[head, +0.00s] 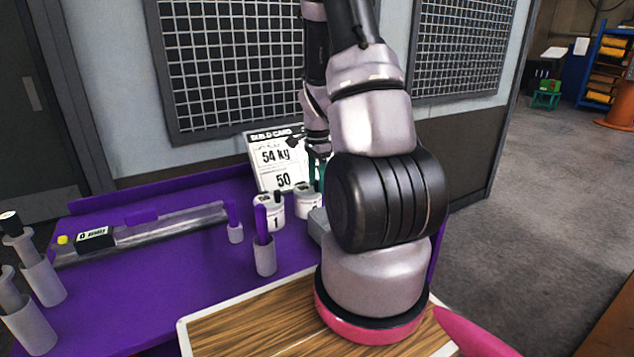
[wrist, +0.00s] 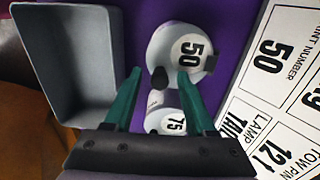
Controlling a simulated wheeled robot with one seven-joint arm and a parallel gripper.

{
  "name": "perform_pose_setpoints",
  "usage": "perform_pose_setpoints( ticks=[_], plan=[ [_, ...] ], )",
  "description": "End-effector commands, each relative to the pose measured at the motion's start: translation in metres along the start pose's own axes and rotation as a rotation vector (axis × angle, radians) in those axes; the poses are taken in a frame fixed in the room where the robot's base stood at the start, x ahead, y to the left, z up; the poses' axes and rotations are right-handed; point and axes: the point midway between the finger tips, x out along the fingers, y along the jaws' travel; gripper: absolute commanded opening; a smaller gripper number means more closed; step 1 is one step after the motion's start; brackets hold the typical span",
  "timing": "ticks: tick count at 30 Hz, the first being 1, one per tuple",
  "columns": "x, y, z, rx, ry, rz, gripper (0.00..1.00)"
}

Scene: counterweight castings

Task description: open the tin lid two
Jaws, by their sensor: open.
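Two white tins stand close together on the purple bench in the head view. The wrist view shows two white round tops from above, one marked 50 (wrist: 172,38) and one marked 75 (wrist: 160,113), each with a dark knob. My gripper (wrist: 158,74) is open, its green fingers apart above the tops. The dark knob of the 50 top appears between the fingertips; I see no contact. My gripper is mostly hidden in the head view.
A grey open bin (wrist: 70,65) is left of my gripper in the wrist view. A build card (head: 277,160) stands behind the tins. A grey cup with a purple rod (head: 264,255) and a smaller one (head: 235,232) stand nearby.

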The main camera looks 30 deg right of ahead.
Motion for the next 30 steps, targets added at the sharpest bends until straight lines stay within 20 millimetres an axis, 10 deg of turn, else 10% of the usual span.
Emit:
perform_pose_setpoints(
  ticks=[9, 14, 30],
  plan=[
    [0.0033, 0.0001, 0.0002, 0.0, 0.0, 0.0, 0.56],
    [0.0032, 0.0001, 0.0002, -0.001, 0.0, 0.0, 0.0],
    [0.0029, -0.0001, 0.0002, -0.001, 0.0, 0.0, 0.0]
  ],
)
